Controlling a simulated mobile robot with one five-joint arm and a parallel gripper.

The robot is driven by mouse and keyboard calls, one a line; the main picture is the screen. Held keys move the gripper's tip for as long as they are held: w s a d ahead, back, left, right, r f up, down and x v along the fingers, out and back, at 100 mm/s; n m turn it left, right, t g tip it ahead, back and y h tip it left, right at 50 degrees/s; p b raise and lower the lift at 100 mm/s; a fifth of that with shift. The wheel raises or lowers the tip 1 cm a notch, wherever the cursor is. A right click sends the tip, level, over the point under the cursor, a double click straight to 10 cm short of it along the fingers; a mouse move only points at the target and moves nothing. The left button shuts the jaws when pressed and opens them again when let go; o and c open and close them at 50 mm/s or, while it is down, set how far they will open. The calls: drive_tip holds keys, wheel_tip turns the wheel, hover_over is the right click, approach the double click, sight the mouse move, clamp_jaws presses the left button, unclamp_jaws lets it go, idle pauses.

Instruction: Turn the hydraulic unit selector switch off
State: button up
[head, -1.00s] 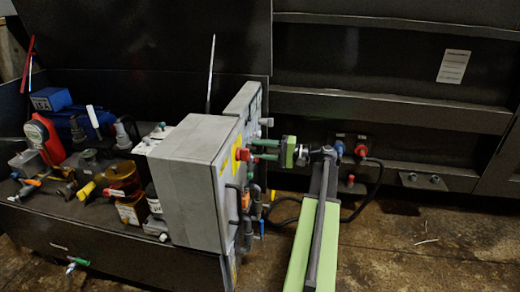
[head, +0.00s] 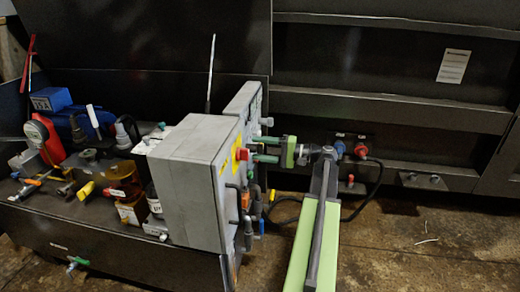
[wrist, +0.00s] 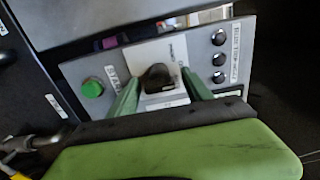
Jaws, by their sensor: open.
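The selector switch (wrist: 157,77) is a black knob on a light plate, set in the grey panel (wrist: 237,50); it shows in the wrist view. My gripper (wrist: 162,82) has its two green fingers spread, one on each side of the knob. I cannot tell whether either finger touches it. In the head view my gripper (head: 254,149) is at the right-hand face of the grey control box (head: 190,185), fingers pointing left to it. The knob is not discernible in the head view.
A green button (wrist: 92,88) is left of the knob, and several black round fittings (wrist: 219,58) are to its right. In the head view a red button (head: 241,153) sits close to my fingers. Hoses and valves (head: 250,225) hang below. Floor at the right (head: 420,250) is clear.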

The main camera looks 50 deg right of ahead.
drive_tip(key=v, duration=1.7)
drive_tip(key=shift+s, duration=0.15)
